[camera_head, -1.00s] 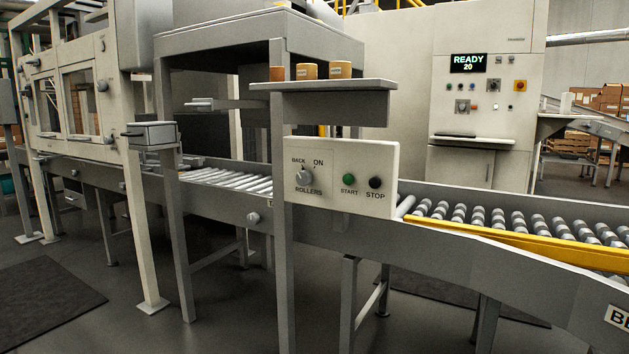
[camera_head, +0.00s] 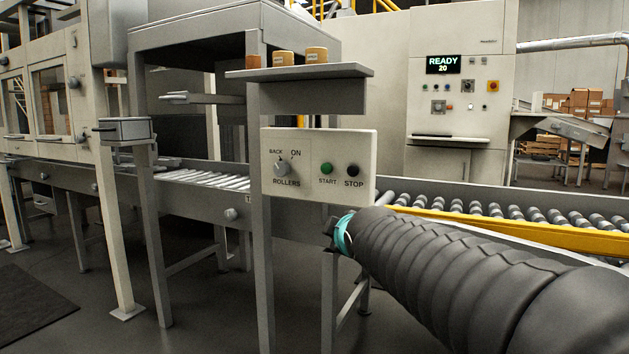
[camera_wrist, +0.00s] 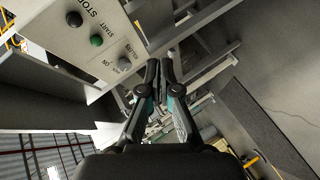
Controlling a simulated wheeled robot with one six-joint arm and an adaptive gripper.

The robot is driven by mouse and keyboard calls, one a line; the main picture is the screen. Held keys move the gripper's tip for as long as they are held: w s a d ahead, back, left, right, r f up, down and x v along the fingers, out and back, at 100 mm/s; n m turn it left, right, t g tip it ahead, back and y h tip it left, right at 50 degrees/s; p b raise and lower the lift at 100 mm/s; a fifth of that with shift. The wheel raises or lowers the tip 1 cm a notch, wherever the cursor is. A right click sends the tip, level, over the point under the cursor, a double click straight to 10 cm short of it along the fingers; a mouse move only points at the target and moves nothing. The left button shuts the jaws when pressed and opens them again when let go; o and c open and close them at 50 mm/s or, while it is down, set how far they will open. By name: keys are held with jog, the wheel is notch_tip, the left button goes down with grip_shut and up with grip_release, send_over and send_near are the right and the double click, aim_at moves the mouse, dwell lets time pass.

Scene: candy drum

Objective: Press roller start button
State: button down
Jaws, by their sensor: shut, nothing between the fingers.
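The green start button (camera_head: 326,169) sits on a pale control panel (camera_head: 310,190), between the rollers knob (camera_head: 282,169) and the black stop button (camera_head: 352,171). My gripper (camera_head: 328,232) is just below the panel in the head view, mostly hidden by my dark ribbed arm. In the wrist view my gripper (camera_wrist: 159,66) has its fingertips close together, shut and empty. There the start button (camera_wrist: 96,41) is up and left of the fingertips, apart from them, and the panel appears turned over.
The roller conveyor (camera_head: 500,208) with a yellow rail runs behind and right. A grey post (camera_head: 262,260) stands below the panel. A machine cabinet showing READY 20 (camera_head: 443,65) stands behind.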

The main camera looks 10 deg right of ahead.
aim_at(323, 172)
jog(key=w+a+r+n+t+y+b, duration=0.1)
jog(key=w+a+r+n+t+b, duration=0.1)
jog(key=w+n, duration=0.4)
jog(key=w+a+r+n+t+y+b, duration=0.2)
jog(key=w+r+n+t, duration=0.2)
jog(key=w, duration=0.9)
jog(key=shift+r+n+t, duration=0.3)
jog(key=shift+r+n, duration=0.4)
jog(key=shift+n, duration=1.1)
jog(key=shift+w+d+p, duration=0.55)
jog(key=shift+w+d, duration=0.3)
jog(key=shift+w, duration=0.3)
jog(key=shift+w+d+p, duration=0.6)
jog(key=shift+w+d, duration=0.3)
jog(key=shift+w, duration=0.25)
jog(key=shift+w+d+p, duration=0.55)
jog(key=shift+w+d, duration=0.3)
jog(key=shift+w, duration=0.3)
jog(key=shift+w+d, duration=0.1)
jog(key=shift+w+d, duration=0.2)
jog(key=shift+w, duration=0.1)
